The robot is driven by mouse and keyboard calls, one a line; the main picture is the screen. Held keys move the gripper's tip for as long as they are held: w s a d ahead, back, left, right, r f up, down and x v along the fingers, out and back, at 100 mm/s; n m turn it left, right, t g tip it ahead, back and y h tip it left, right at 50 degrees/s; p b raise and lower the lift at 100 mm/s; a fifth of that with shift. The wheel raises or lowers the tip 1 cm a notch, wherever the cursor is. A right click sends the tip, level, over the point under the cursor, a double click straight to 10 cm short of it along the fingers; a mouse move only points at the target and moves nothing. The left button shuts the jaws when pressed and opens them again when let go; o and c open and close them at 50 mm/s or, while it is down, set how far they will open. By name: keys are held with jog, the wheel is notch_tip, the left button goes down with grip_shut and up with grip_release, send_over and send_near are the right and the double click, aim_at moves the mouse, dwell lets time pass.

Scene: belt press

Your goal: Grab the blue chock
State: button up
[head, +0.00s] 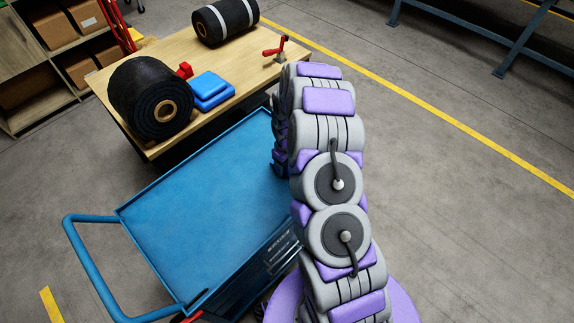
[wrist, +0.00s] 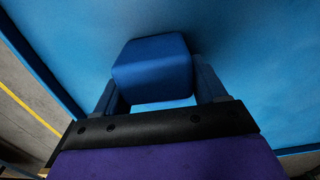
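The blue chock (wrist: 152,68) is a dark blue block with rounded edges in the middle of the wrist view. My gripper (wrist: 160,88) has one dark finger on each side of it, and both fingers appear to press against its sides. A lighter blue surface (wrist: 255,70) shows behind it; I cannot tell whether the chock touches that surface. In the head view my arm hides the gripper and this chock, beside the right edge of the blue cart (head: 190,215).
The cart top is bare where visible. Open floor lies to the right, with a yellow line (head: 440,115).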

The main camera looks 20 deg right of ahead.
jog(key=c, duration=0.3)
jog(key=shift+d, duration=0.1)
jog(key=c, duration=0.5)
jog(key=shift+r, duration=0.1)
jog(key=shift+r, duration=0.55)
jog(key=shift+s+r+p, duration=0.2)
jog(key=shift+r+p, duration=0.1)
jog(key=shift+r, duration=0.35)
jog(key=shift+s+r+p, duration=0.2)
jog(key=shift+r+p, duration=0.05)
jog(key=shift+r, duration=0.35)
jog(key=s+a, duration=0.1)
jog(key=s, duration=0.4)
jog(key=s+a+r+p, duration=0.1)
jog(key=s, duration=0.3)
jog(key=s+a+p, duration=0.1)
jog(key=s+a, duration=0.1)
jog(key=s, duration=0.3)
jog(key=shift+s+a+r, duration=0.1)
jog(key=shift+s+r, duration=0.05)
jog(key=shift+s, duration=0.15)
